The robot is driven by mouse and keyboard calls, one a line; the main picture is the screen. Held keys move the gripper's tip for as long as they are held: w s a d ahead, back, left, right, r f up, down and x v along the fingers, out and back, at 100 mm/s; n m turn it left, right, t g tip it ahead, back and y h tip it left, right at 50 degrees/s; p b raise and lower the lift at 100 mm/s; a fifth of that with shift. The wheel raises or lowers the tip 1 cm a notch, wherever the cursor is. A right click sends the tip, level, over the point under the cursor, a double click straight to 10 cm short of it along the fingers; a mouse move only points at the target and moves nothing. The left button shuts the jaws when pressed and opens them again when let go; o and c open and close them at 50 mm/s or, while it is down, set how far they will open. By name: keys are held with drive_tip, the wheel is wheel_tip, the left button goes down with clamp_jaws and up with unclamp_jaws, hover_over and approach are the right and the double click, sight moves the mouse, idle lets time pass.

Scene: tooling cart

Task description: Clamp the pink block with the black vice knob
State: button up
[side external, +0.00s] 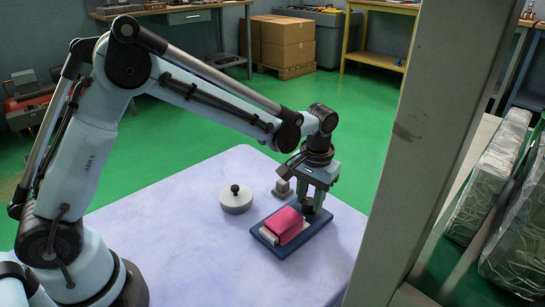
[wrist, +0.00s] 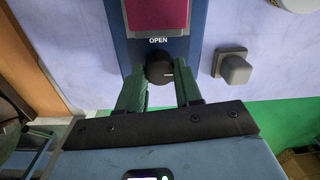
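The pink block (side external: 285,225) lies on the dark blue vice base (side external: 318,222). It shows at the top edge of the wrist view (wrist: 158,14). The black vice knob (wrist: 160,70) is at the base's near end in the wrist view, with the word OPEN beside it and a pale mark on its right. My gripper (wrist: 160,85) points down over this end, with one green finger on each side of the knob. It also shows in the side view (side external: 310,198). The fingers are apart; whether they touch the knob cannot be told.
A round white lidded thing (side external: 236,199) with a black handle stands left of the vice. A small grey block (side external: 283,188) stands close behind the vice; it shows right of the knob in the wrist view (wrist: 231,66). A grey post (side external: 430,150) blocks the side view's right.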

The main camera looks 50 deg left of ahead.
sight(311, 202)
drive_tip(key=shift+c, duration=1.2)
drive_tip(key=m, duration=0.5)
drive_tip(key=o, duration=1)
drive_tip(key=shift+o, duration=0.2)
drive_tip(key=shift+r, duration=0.1)
wheel_tip(311, 202, up, 12)
drive_tip(key=shift+d, duration=0.25)
drive_tip(key=shift+a, duration=0.1)
